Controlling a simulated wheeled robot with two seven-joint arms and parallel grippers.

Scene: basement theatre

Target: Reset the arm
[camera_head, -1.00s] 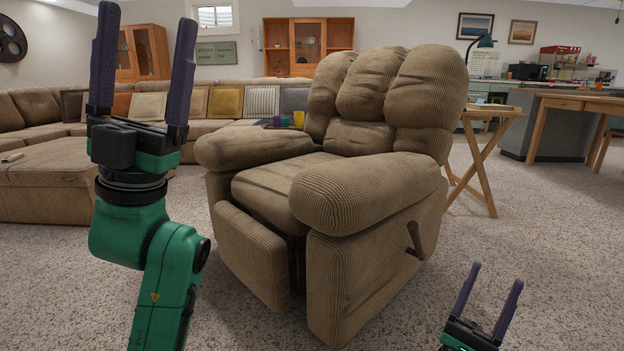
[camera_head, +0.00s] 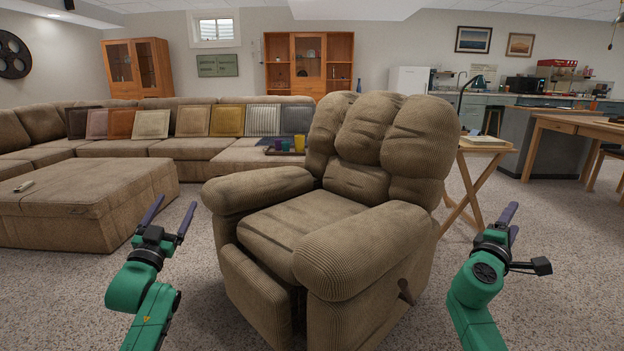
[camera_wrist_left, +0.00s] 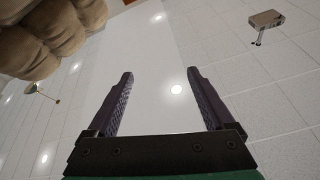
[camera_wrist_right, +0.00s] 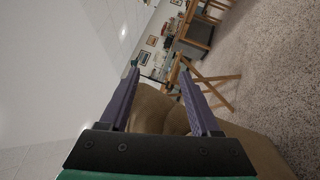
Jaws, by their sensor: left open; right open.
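My left gripper (camera_head: 170,219) is open and empty, with its fingers pointing up, left of the brown recliner (camera_head: 345,260) in the head view. In the left wrist view its two fingers (camera_wrist_left: 165,100) stand apart against the ceiling. My right gripper (camera_head: 511,222) is open and empty, to the right of the recliner. In the right wrist view its fingers (camera_wrist_right: 160,98) stand apart with nothing between them. Neither gripper appears to touch anything.
The recliner stands close in front, between my arms. A brown ottoman (camera_head: 85,205) is at the left, before a long sofa (camera_head: 180,150) with several cushions. A wooden folding table (camera_head: 478,150) stands behind the recliner's right side. Carpet (camera_head: 570,230) at the right is clear.

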